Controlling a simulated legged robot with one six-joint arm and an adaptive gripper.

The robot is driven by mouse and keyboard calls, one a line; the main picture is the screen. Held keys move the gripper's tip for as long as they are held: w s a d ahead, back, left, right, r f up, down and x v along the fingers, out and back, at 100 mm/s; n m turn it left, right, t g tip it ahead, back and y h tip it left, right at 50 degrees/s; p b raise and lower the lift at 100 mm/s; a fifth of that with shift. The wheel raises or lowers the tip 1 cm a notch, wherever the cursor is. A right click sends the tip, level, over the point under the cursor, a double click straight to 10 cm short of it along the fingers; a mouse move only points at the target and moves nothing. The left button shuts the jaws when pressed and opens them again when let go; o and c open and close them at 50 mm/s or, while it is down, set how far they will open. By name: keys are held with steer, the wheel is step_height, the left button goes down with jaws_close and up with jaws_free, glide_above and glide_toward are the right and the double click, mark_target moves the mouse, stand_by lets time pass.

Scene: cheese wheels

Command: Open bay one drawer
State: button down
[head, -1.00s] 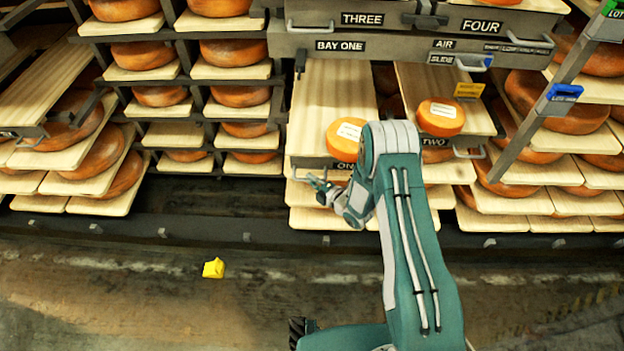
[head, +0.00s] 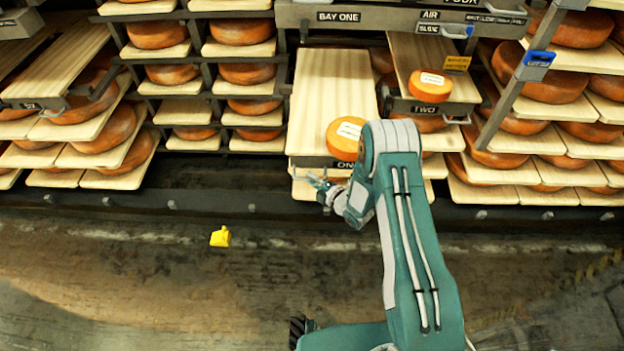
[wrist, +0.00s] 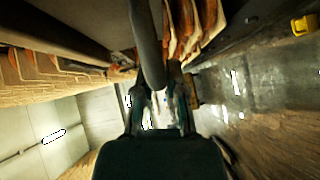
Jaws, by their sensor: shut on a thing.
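Drawer ONE (head: 336,90) is a pale wooden board under the BAY ONE sign (head: 338,16). It stands well out from the rack, further than drawer TWO (head: 405,50) at its right. An orange cheese wheel with a white label (head: 345,136) sits near its front. My gripper (head: 319,184) is at the drawer's front handle, low at the left of the ONE label. In the wrist view my gripper (wrist: 160,92) is shut on the dark bar of the handle (wrist: 148,45). My forearm hides the drawer's right front corner.
A small yellow object (head: 220,237) lies on the floor to the left, and also shows in the wrist view (wrist: 303,25). Racks of cheese wheels stand on both sides. A slanted post with a blue tag (head: 537,60) stands at the right. The floor in front is otherwise clear.

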steer(key=shift+s+a+f, duration=0.1)
steer(key=shift+s+f, duration=0.05)
steer(key=shift+f, duration=0.1)
steer(key=c, duration=0.7)
jaws_free()
steer(key=shift+a, duration=0.15)
steer(key=shift+r, duration=0.1)
steer(key=shift+d, duration=0.35)
steer(key=v, duration=1.1)
steer(key=shift+s, duration=0.25)
